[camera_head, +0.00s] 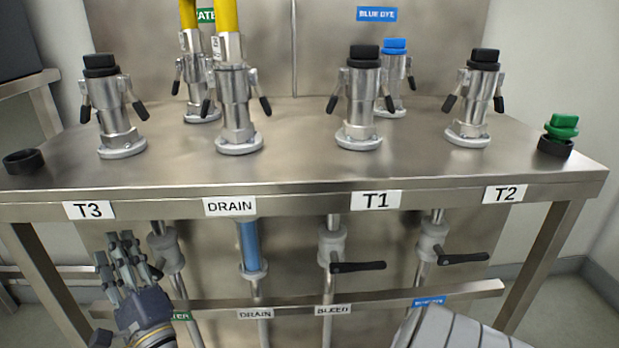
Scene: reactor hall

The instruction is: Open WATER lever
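The green WATER label (180,316), partly covered, is on the lower rail at left. Above it is a grey valve body (166,249) on a vertical pipe under the table. The WATER lever cannot be made out clearly; the hand hides part of that area. I cannot tell whether hand and lever touch.
Black levers on the BLEED pipe (357,267) and the BLUE DYE pipe (462,259) point right. A blue pipe section (250,246) hangs under DRAIN. The steel table (300,165) carries several capped couplings. A lower rail (380,298) crosses the pipes.

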